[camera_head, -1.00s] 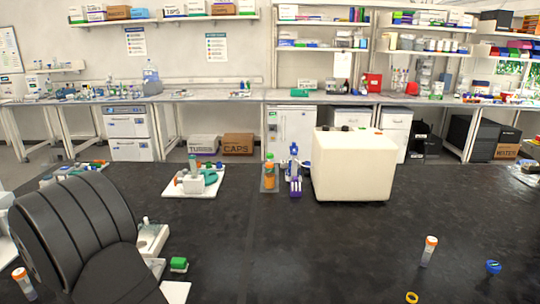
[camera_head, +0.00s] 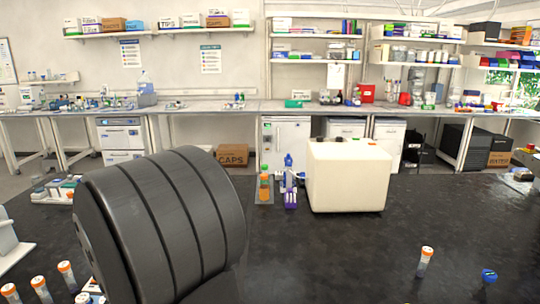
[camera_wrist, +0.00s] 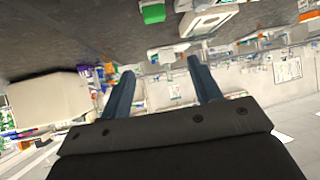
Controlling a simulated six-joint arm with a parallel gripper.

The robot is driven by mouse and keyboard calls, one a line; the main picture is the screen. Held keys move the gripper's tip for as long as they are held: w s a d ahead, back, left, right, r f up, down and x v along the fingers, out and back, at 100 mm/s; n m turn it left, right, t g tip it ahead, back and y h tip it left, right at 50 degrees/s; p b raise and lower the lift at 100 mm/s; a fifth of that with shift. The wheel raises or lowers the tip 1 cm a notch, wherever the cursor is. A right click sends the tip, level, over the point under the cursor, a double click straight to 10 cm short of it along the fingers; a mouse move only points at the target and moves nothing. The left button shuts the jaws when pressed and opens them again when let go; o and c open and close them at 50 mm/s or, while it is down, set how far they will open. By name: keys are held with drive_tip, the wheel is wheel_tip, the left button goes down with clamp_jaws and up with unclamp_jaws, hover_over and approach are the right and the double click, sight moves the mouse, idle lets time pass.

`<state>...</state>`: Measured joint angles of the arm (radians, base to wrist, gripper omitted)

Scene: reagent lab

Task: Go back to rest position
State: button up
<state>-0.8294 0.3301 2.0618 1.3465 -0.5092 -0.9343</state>
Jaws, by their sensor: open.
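My gripper (camera_wrist: 158,75) shows in the wrist view with its two dark fingers spread apart and nothing between them. The wrist picture is tilted nearly upside down, with the black bench top above and the room's back wall below. In the head view my large dark arm link fills the lower left, and the gripper itself is not visible there. The arm link hides part of the bench behind it.
Orange-capped vials stand at lower left (camera_head: 41,289) and right (camera_head: 425,262). A blue cap (camera_head: 489,276) lies far right. The bench middle is clear.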

wheel_tip(320, 180, up, 8)
drive_tip(key=w+d, duration=0.7)
drive_tip(key=w, duration=0.1)
drive_tip(key=shift+w+r, duration=0.2)
drive_tip(key=shift+r, duration=0.1)
idle(0.4)
